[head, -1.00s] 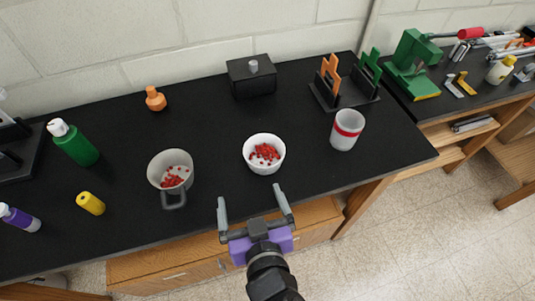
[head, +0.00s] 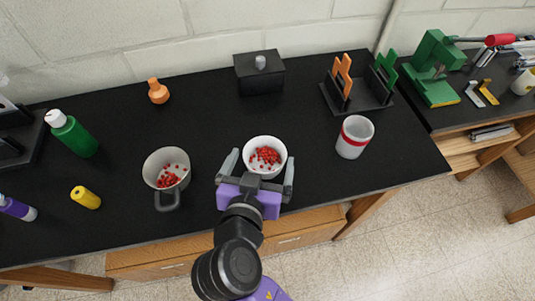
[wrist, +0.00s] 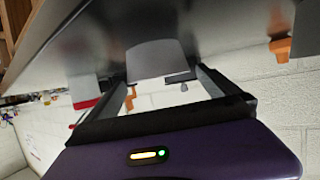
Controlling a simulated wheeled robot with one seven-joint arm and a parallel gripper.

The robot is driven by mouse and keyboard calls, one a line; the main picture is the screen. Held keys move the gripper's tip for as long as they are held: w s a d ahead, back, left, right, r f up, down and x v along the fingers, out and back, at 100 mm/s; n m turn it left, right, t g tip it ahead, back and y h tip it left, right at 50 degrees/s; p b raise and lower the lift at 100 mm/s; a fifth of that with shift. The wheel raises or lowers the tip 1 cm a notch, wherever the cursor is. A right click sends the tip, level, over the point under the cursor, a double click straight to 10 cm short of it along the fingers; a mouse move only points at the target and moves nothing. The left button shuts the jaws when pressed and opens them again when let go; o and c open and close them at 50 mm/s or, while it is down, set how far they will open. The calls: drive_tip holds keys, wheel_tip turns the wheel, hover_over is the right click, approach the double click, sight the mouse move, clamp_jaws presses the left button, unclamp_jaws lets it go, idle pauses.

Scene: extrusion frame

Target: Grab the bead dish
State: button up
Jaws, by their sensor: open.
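The bead dish (head: 265,170) is a white round bowl holding red and white beads. It stands upright near the front edge of the black bench top in the head view. My gripper (head: 260,161) is open, with one grey finger left of the dish and the other at its right side. The palm is just in front of the dish, and no grip on it shows. In the wrist view, a grey shape that looks like the dish (wrist: 155,58) shows between the fingers of my gripper (wrist: 158,85).
A grey mug (head: 154,181) with beads stands left of the dish. A red-banded white cup (head: 354,138) stands to the right. A black lidded box (head: 260,78) and an orange bottle (head: 158,91) are behind. The bench between them is clear.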

sight(268, 144)
drive_tip(key=p+x, duration=0.1)
drive_tip(key=x, duration=0.5)
drive_tip(key=shift+w+d+f, duration=0.15)
drive_tip(key=shift+w+f, duration=0.05)
drive_tip(key=shift+f, duration=0.1)
drive_tip(key=c, duration=1.2)
drive_tip(key=shift+c, duration=0.4)
drive_tip(key=shift+r, duration=0.15)
